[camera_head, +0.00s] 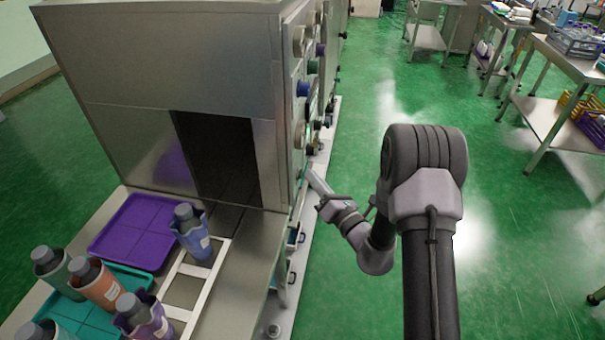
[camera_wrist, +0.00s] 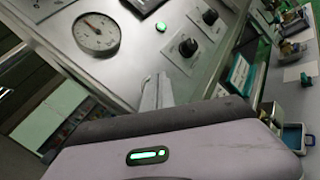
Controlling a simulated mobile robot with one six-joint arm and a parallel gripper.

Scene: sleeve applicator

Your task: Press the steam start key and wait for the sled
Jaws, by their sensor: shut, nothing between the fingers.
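The steel applicator (camera_head: 175,85) stands at the left with a dark tunnel opening in its front. My gripper (camera_head: 313,174) is shut and empty, its tips close to the control panel on the machine's right side. In the wrist view the shut fingers (camera_wrist: 157,88) point at the panel (camera_wrist: 130,65), below a lit green round button or lamp (camera_wrist: 161,27). I cannot tell whether they touch the panel or which control is the steam start key. The white sled frame (camera_head: 220,256) lies before the tunnel, with a grey-capped bottle in a blue sleeve (camera_head: 195,240) upright on it.
A round gauge (camera_wrist: 97,33) and black knobs (camera_wrist: 187,46) are on the panel. A purple tray (camera_head: 135,230) is empty; a teal tray (camera_head: 95,318) holds several sleeved bottles. Steel tables (camera_head: 570,60) stand at the upper right. The green floor between is clear.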

